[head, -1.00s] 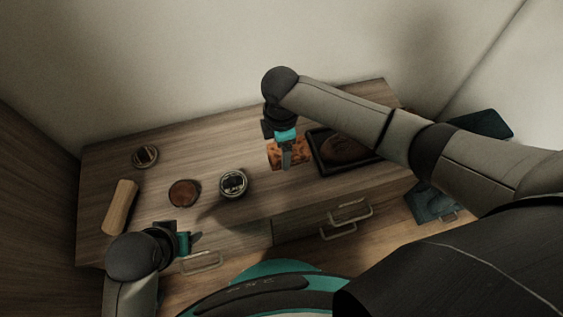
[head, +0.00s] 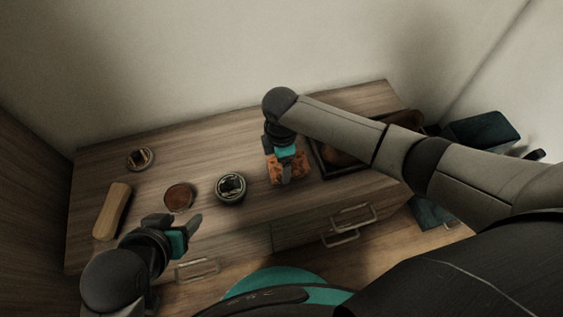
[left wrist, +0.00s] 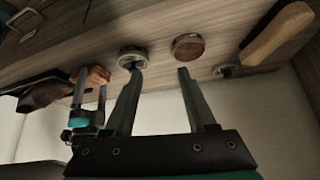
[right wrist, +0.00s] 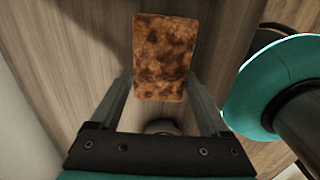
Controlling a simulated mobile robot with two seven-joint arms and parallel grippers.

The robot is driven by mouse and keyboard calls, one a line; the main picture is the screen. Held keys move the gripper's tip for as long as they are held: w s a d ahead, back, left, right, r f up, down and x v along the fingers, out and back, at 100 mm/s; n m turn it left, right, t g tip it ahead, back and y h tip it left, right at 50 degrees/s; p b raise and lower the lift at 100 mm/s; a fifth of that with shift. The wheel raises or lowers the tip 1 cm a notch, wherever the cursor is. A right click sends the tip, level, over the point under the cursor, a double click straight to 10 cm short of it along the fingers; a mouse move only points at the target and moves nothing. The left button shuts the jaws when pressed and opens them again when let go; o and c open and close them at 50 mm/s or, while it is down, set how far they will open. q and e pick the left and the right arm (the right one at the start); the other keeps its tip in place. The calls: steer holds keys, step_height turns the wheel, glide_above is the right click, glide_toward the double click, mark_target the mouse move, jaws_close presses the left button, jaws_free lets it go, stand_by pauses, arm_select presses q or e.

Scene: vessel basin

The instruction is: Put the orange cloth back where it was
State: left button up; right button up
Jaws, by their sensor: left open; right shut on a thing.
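The orange cloth (head: 275,177), mottled orange-brown and rectangular, is at the right-hand part of the wooden tabletop, just left of a dark tray. My right gripper (head: 287,172) is over it and shut on it. In the right wrist view the cloth (right wrist: 165,55) lies flat between the two fingers (right wrist: 160,85). I cannot tell whether it touches the tabletop or is held slightly above. My left gripper (head: 195,232) is open and empty near the front edge of the table. In the left wrist view, its fingers (left wrist: 157,72) are apart with nothing between them.
The dark tray (head: 322,172) with a brown item is partly hidden by my right arm. A round tin (head: 230,188), a brown round piece (head: 179,196), a small round dish (head: 140,158) and a wooden block (head: 113,211) stand left. Drawer handles (head: 342,238) stick out in front.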

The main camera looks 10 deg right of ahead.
steer(key=shift+f, duration=0.15)
steer(key=o, duration=1)
steer(key=shift+o, duration=0.2)
steer(key=shift+r+p, duration=0.35)
steer(key=shift+r, duration=0.4)
step_height(320, 180, up, 3)
steer(key=shift+f+p, duration=0.1)
steer(key=shift+p, duration=0.75)
arm_select(q)
steer(key=s+a+f+g+p, duration=0.1)
steer(key=s+f+g+p, duration=0.1)
steer(key=f, duration=0.3)
steer(key=s+a+f+g+y+p, duration=0.1)
steer(key=s+f+p, duration=0.1)
steer(key=f, duration=0.3)
steer(key=shift+a+f+g, duration=0.25)
steer(key=shift+a+g, duration=0.1)
steer(key=shift+g, duration=0.05)
arm_select(e)
step_height(320, 180, up, 8)
